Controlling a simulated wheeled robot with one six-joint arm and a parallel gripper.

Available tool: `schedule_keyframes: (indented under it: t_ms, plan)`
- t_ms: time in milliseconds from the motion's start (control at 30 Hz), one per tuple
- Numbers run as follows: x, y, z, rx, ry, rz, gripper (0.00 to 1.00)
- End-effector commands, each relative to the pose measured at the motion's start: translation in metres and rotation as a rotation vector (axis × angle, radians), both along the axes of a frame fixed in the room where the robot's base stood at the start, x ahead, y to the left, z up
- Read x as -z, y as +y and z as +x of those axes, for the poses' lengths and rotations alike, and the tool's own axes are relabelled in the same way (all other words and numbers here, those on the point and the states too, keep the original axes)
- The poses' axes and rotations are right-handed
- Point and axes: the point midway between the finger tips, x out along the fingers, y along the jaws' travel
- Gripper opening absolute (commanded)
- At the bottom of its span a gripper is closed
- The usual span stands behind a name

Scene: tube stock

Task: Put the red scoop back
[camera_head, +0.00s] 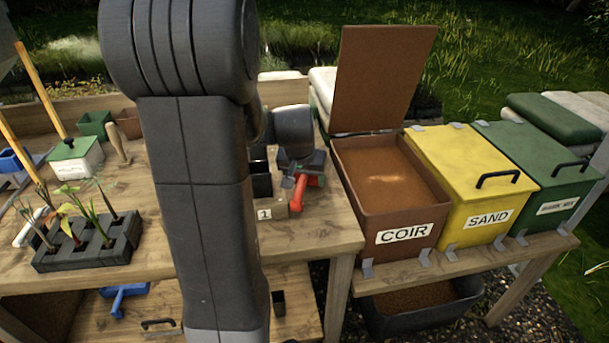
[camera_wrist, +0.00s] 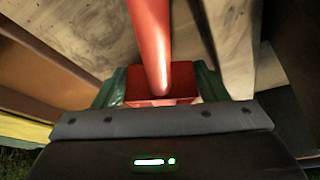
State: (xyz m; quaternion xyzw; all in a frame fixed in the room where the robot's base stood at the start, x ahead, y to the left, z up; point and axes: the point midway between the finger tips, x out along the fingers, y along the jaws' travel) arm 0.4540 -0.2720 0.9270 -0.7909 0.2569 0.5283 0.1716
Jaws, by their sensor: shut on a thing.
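The red scoop (camera_head: 298,192) is at the right end of the wooden workbench, just left of the open coir bin. My gripper (camera_head: 297,176) is shut on it. In the wrist view the red scoop (camera_wrist: 150,45) runs up from between the green fingers of my gripper (camera_wrist: 160,88). The scoop's far end is cut off in that view. In the head view part of the scoop is hidden by my gripper, and I cannot tell whether it touches the bench.
The coir bin (camera_head: 388,215) stands open, its lid (camera_head: 382,75) upright. The sand bin (camera_head: 470,170) and a green bin (camera_head: 540,160) are closed. A wooden block marked 1 (camera_head: 265,213) and a dark holder (camera_head: 261,181) stand beside the scoop. A seedling tray (camera_head: 85,255) is left.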

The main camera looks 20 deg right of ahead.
Motion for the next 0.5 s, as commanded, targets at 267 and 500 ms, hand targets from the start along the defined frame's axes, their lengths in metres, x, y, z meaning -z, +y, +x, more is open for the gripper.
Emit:
schedule_keyframes:
  t_ms: [267,500]
  plan:
    - [-0.0004,0.0000,0.0001,0.000,0.000,0.000,0.37]
    - [0.0039,-0.0001,0.0001,0.000,0.000,0.000,0.37]
